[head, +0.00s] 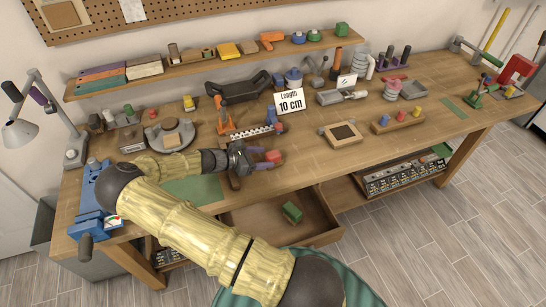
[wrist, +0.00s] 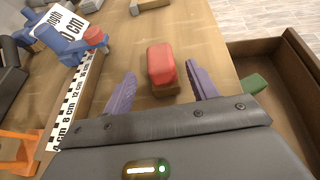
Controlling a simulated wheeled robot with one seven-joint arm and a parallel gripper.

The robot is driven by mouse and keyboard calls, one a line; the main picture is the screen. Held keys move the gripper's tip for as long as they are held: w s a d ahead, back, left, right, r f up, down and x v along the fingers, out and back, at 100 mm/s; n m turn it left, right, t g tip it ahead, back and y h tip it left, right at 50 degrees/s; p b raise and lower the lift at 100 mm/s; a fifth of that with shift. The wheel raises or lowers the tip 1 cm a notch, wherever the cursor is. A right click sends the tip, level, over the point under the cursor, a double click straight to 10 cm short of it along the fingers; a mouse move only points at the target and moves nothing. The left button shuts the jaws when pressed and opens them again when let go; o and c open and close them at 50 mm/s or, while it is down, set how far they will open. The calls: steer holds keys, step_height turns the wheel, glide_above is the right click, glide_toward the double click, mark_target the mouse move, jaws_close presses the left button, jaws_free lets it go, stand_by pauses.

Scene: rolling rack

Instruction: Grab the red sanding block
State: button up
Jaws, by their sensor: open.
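The red sanding block (wrist: 161,62) lies on the wooden workbench, with a brown lower part under its red top. It also shows in the head view (head: 273,156), just beyond the fingertips of my gripper (head: 252,157). In the wrist view my gripper (wrist: 162,88) is open, with one purple finger on each side of the block's near end. The fingers look apart from the block, and nothing is held. How far the fingertips are above the bench is hard to tell.
A ruler (wrist: 75,95) and a blue clamp (wrist: 60,40) lie left of the block in the wrist view. An open drawer (head: 265,217) with a green block (head: 292,212) is below the front edge. A "Length 10 cm" card (head: 289,101) stands behind. Bench to the block's right is clear.

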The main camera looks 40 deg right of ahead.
mark_target(274, 157)
stand_by(0.3)
steer(key=p+x, duration=0.2)
steer(key=x, duration=0.2)
steer(key=shift+s+d+f+p, duration=0.1)
steer(key=shift+s+d+p, duration=0.05)
steer(key=shift+d+p, duration=0.2)
steer(key=shift+d+f, duration=0.15)
steer(key=shift+f, duration=0.05)
steer(key=c, duration=0.9)
